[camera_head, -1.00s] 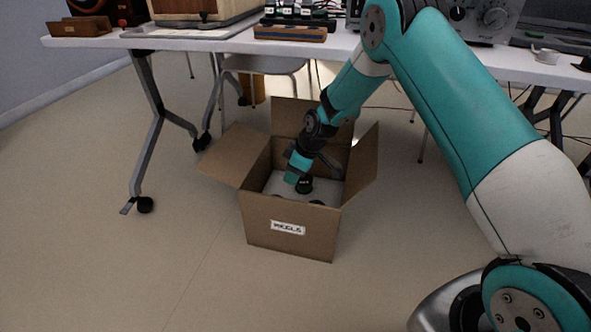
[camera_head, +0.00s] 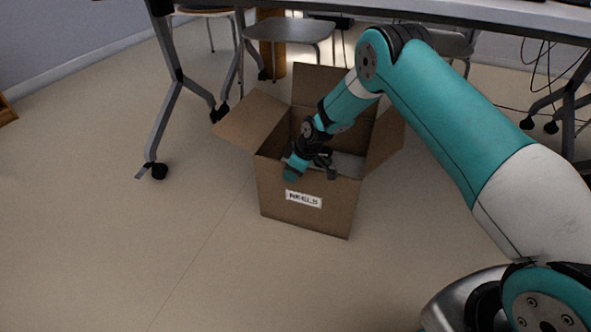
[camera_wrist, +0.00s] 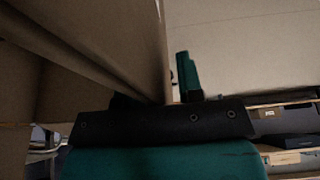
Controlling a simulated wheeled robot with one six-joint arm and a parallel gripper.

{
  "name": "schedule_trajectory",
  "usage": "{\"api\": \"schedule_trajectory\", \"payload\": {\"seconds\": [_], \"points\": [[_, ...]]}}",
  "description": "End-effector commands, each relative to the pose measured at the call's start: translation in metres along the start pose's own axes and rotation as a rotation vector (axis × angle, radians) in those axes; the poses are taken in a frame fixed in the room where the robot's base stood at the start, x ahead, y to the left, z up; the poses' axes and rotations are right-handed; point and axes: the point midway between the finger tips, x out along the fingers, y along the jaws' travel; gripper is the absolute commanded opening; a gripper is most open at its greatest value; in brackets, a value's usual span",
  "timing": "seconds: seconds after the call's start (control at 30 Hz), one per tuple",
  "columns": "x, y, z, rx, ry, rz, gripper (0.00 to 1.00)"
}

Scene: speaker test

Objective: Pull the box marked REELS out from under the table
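The open cardboard box (camera_head: 285,197) stands on the floor with its flaps spread. A white label reading REELS is on its front wall. My gripper (camera_head: 308,172) points down at the top edge of that front wall, left of its middle. In the wrist view a cardboard wall (camera_wrist: 130,45) runs down to the dark gripper base. One teal finger (camera_wrist: 188,75) is just right of this wall; the other is hidden. I cannot tell whether the fingers press on the cardboard. The box's contents are mostly hidden. The table (camera_head: 470,10) is behind the box.
A table leg with a caster (camera_head: 165,110) stands left of the box, and another leg (camera_head: 568,105) is at the far right. A grey chair (camera_head: 290,32) and loose cables are behind. The floor (camera_head: 200,260) in front of the box is clear.

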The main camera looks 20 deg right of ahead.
Motion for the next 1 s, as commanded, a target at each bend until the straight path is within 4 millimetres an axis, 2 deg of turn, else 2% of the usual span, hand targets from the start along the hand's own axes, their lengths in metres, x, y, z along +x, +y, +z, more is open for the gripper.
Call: {"api": "schedule_trajectory", "payload": {"seconds": [0.2,0.23,0.37,1.0], "points": [[-0.0002,-0.0001,-0.0001,0.0,0.0,0.0,0.34],[-0.0002,-0.0001,-0.0001,0.0,0.0,0.0,0.29],[-0.0002,-0.0001,-0.0001,0.0,0.0,0.0,0.0],[-0.0004,0.0002,0.0,0.0,0.0,0.0,0.0]]}}
